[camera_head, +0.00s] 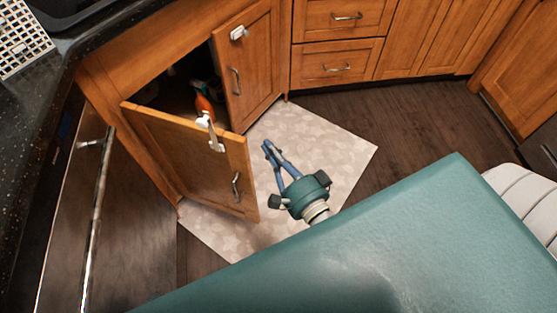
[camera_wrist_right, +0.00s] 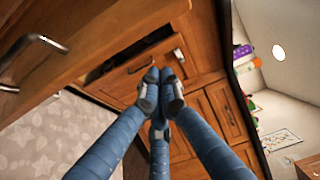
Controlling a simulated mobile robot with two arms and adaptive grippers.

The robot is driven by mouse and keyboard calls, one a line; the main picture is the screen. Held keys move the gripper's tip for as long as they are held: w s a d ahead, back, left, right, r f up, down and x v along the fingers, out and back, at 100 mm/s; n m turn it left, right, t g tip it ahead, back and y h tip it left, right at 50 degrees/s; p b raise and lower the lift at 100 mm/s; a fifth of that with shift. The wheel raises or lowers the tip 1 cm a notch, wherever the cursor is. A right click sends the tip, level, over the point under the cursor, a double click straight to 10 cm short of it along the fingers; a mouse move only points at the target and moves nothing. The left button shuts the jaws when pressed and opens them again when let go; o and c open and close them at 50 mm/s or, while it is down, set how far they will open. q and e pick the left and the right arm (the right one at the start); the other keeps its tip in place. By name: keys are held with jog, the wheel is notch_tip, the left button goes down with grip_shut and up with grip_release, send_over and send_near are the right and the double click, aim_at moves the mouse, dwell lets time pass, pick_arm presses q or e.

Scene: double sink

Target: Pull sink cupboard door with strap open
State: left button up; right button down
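The sink cupboard's left door (camera_head: 190,155) stands swung open into the room. A white strap (camera_head: 211,132) hangs over its top edge, and its metal handle (camera_head: 236,186) is near the free edge. The right door (camera_head: 248,65) carries a white latch piece (camera_head: 239,33) and a handle (camera_head: 236,81); it looks shut or nearly so. My right gripper (camera_head: 267,149) is right of the open door's free edge, apart from it, over the mat. In the wrist view its fingertips (camera_wrist_right: 161,90) meet with nothing visible between them. My left gripper is not in view.
An orange bottle (camera_head: 203,105) and dark items show inside the cupboard. A pale patterned mat (camera_head: 330,150) lies on the dark floor. A long metal bar handle (camera_head: 100,205) is at the left. Drawers (camera_head: 338,62) stand to the right of the cupboard.

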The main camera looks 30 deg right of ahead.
aim_at(245, 159)
jog(key=s+a, duration=0.1)
jog(key=a, duration=0.1)
jog(key=s+a+m+h, duration=0.1)
jog(key=a, duration=0.1)
jog(key=s+a+h, duration=0.1)
jog(key=a, duration=0.2)
jog(key=shift+f+m+p, duration=0.15)
jog(key=shift+m+p, duration=0.15)
jog(key=shift+p, duration=0.05)
pick_arm(q)
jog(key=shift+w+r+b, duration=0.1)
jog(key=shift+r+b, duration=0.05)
jog(key=shift+b, duration=0.25)
pick_arm(e)
jog(key=s+a+m+h, duration=0.1)
jog(key=s+a+h, duration=0.1)
jog(key=s+a, duration=0.3)
jog(key=a, duration=0.3)
jog(key=shift+d, duration=0.1)
